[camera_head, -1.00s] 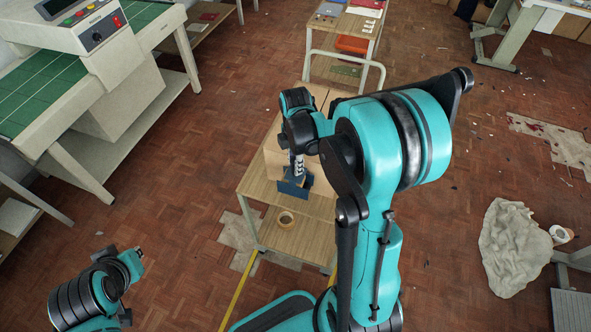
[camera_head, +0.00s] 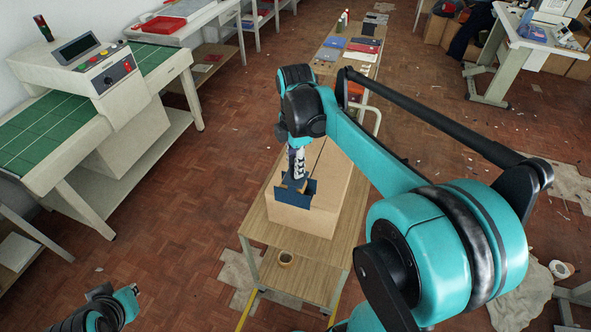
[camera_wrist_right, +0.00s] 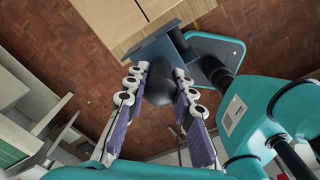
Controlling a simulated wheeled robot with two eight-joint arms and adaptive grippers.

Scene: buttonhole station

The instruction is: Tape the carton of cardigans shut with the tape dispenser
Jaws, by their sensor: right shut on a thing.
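The carton (camera_head: 326,215) is a brown cardboard box on a small wooden table (camera_head: 258,232); its top is partly hidden by my right arm. The blue tape dispenser (camera_head: 296,194) is at the near upper edge of the carton; I cannot tell whether it touches. My right gripper (camera_head: 296,172) points down and is shut on the dispenser. In the right wrist view the fingers (camera_wrist_right: 162,88) close around its dark handle, with its blue-grey body (camera_wrist_right: 153,47) beside the cardboard (camera_wrist_right: 105,22). Only links of my left arm show at the bottom left; its gripper is out of view.
A metal-railed cart (camera_head: 340,62) with folders stands behind. A machine with a green bed (camera_head: 45,130) is at the left. A crumpled cloth (camera_head: 525,290) lies on the right floor.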

